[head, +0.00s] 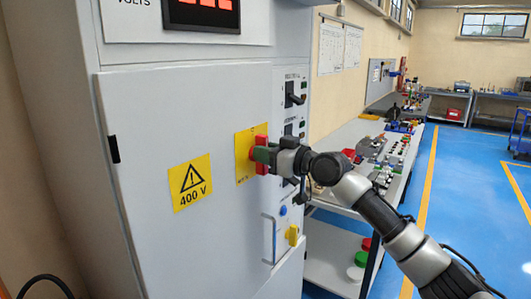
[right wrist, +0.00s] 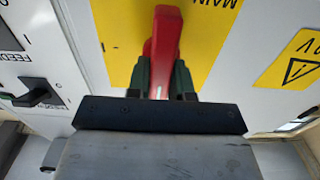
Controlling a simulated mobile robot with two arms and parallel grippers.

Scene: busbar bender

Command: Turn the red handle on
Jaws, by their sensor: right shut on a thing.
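The red handle (head: 261,141) sits on a yellow plate (head: 243,158) on the front of the grey electrical cabinet. In the right wrist view the red handle (right wrist: 162,45) stands out from the yellow plate marked "MAIN" (right wrist: 210,50). My right gripper (head: 262,155) is at the handle, and its green-grey fingers (right wrist: 161,78) are on both sides of it, shut on it. The handle's lower part is partly hidden between the fingers. My left gripper is not in view.
The cabinet door (head: 150,240) carries a 400 V warning label (head: 191,183). A workbench with parts (head: 385,150) stands to the right. Blue floor (head: 470,200) lies open beyond it.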

